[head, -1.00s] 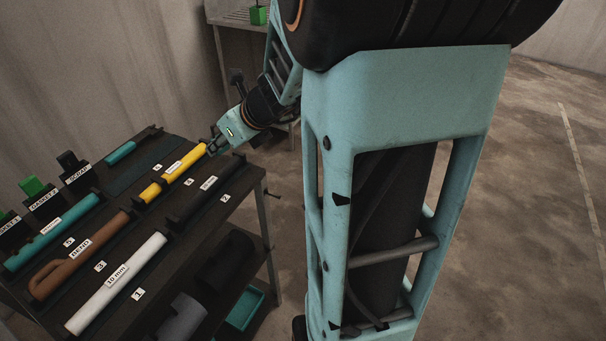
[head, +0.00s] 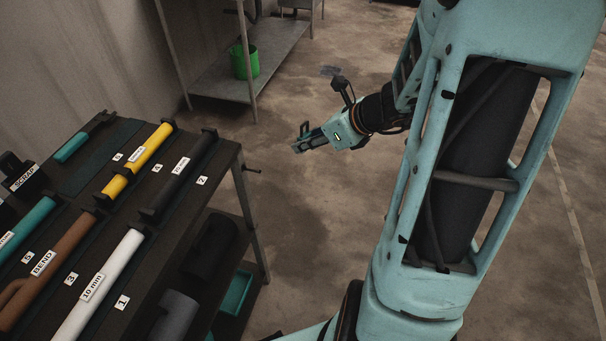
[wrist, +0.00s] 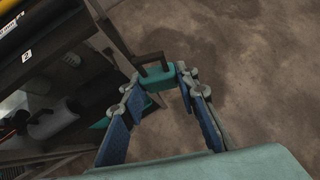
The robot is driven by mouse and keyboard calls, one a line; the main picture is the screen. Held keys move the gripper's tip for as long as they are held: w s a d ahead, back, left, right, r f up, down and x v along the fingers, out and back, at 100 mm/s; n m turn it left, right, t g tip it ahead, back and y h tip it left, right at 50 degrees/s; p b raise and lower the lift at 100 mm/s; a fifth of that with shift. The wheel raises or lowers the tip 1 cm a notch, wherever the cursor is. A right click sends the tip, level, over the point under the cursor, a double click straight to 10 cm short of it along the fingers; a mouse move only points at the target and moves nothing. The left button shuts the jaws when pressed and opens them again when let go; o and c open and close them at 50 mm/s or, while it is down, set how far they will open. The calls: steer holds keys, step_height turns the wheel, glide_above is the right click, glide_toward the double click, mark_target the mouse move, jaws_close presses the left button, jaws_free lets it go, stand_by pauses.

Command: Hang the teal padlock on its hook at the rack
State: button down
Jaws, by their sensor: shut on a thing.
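The teal padlock (wrist: 155,81) is held between the two fingertips of my gripper (wrist: 158,85) in the wrist view. Its teal body lies across the fingertips, and its dark shackle points away from the gripper. In the head view my gripper (head: 302,145) is in open air over the floor, right of the bench and clear of it. The padlock is too small there to make out well. I cannot make out a padlock rack or its hook in either current view.
A dark bench (head: 222,160) at left holds labelled white, brown, yellow, black and teal tubes. A teal bin (head: 236,293) sits on its lower shelf. A grey metal table (head: 277,55) with a green bucket (head: 244,62) on its lower shelf stands behind. The floor right of the bench is bare.

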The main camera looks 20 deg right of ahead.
steer(key=s+a+f+n+g+y+b, duration=0.2)
steer(key=s+f+n+b, duration=0.25)
steer(key=f, duration=0.75)
steer(key=w+a, duration=0.4)
steer(key=a, duration=0.2)
steer(key=shift+a+r, duration=0.15)
steer(key=shift+a, duration=0.1)
steer(key=shift+m, duration=0.25)
steer(key=shift+w+a+b, duration=0.15)
steer(key=shift+w+a, duration=0.7)
steer(key=shift+a, duration=0.3)
steer(key=shift+w+a+b, duration=0.15)
steer(key=shift+w+a, duration=0.7)
steer(key=shift+a, duration=0.25)
steer(key=shift+f, duration=0.2)
steer(key=shift+f+b, duration=0.55)
steer(key=shift+b, duration=0.15)
steer(key=c, duration=1.4)
jaws_free()
steer(key=shift+c, duration=0.2)
